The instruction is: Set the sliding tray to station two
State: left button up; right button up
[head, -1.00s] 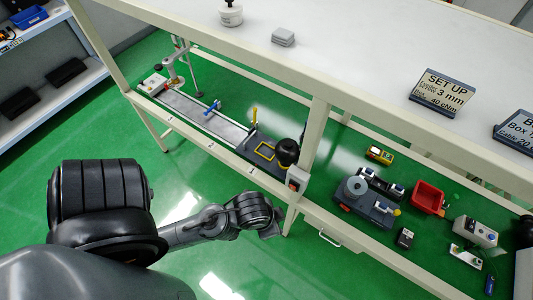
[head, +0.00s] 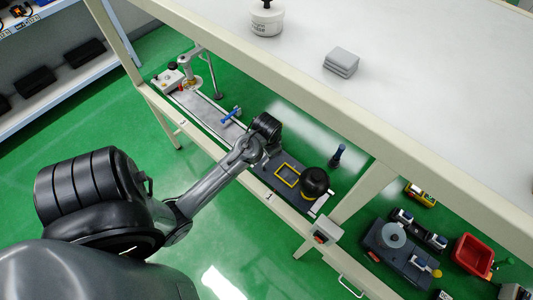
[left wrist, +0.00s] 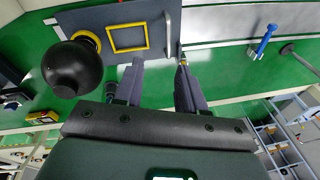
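The sliding tray (head: 268,176), a dark grey plate with a yellow square outline, sits toward the right end of a pale track (head: 205,107) on the lower shelf. It also shows at the top of the left wrist view (left wrist: 108,18). A black ball knob (head: 314,181) stands at its right end. My left gripper (left wrist: 160,64) is open at the tray's edge. A small yellow piece shows at its right fingertip; I cannot tell whether they touch. In the head view my wrist hides the fingers and the tray's left end. My right gripper is out of view.
A blue-handled part (head: 230,114) stands beside the track, and it shows in the left wrist view (left wrist: 263,42). A stand (head: 190,72) is at the track's far end. The bench's front rail and post (head: 362,198) border the shelf. A red bin (head: 473,254) lies right.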

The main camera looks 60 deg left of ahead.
pick_arm(q)
jog(key=w+a+f+n+h+b, duration=0.35)
jog(key=w+a+f+b, duration=0.2)
jog(key=a+f, duration=0.4)
jog(key=shift+m+g+h, duration=0.25)
jog(key=shift+g, duration=0.05)
jog(key=f, duration=0.3)
jog(key=d+f, duration=0.1)
jog(key=f, duration=0.5)
jog(key=shift+s+d+b, duration=0.25)
jog(key=shift+d+b, duration=0.1)
jog(key=shift+d, duration=0.05)
jog(key=shift+f, duration=0.5)
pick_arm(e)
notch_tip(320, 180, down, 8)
pick_arm(q)
jog(key=shift+c, duration=0.2)
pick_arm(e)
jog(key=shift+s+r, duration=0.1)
pick_arm(q)
grip_shut()
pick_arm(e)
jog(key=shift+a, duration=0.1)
